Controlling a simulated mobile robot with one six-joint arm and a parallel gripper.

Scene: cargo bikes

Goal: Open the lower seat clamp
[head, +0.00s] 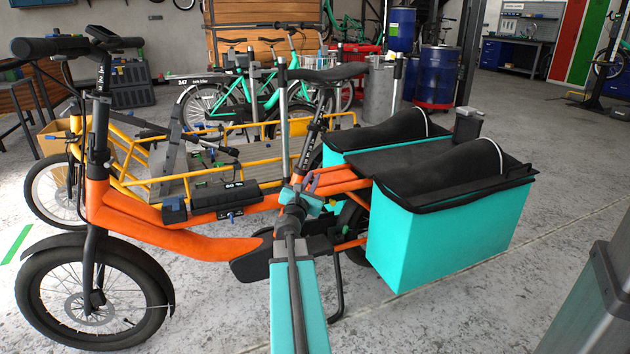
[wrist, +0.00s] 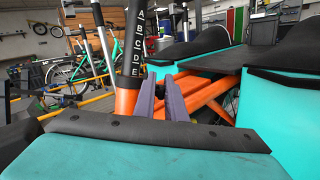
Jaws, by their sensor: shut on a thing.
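The orange cargo bike (head: 185,240) stands side-on in front of me in the head view. Its black seat post (head: 316,125) rises at a tilt to a black saddle (head: 328,74). In the wrist view, the seat post (wrist: 135,42) carries white letters and enters the orange frame tube (wrist: 128,100). My gripper (wrist: 164,88) has its grey-purple fingers close beside that tube, shut on a small dark part that looks like the lower seat clamp's lever. The fingers mostly hide it. In the head view, my gripper (head: 310,183) is at the seat tube, behind my teal arm.
Teal side boxes (head: 440,235) with black covers stand close to the right of the seat tube. A yellow cargo bike (head: 150,180) stands right behind the orange one. Blue barrels (head: 436,75) stand farther back. The floor at right is mostly clear.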

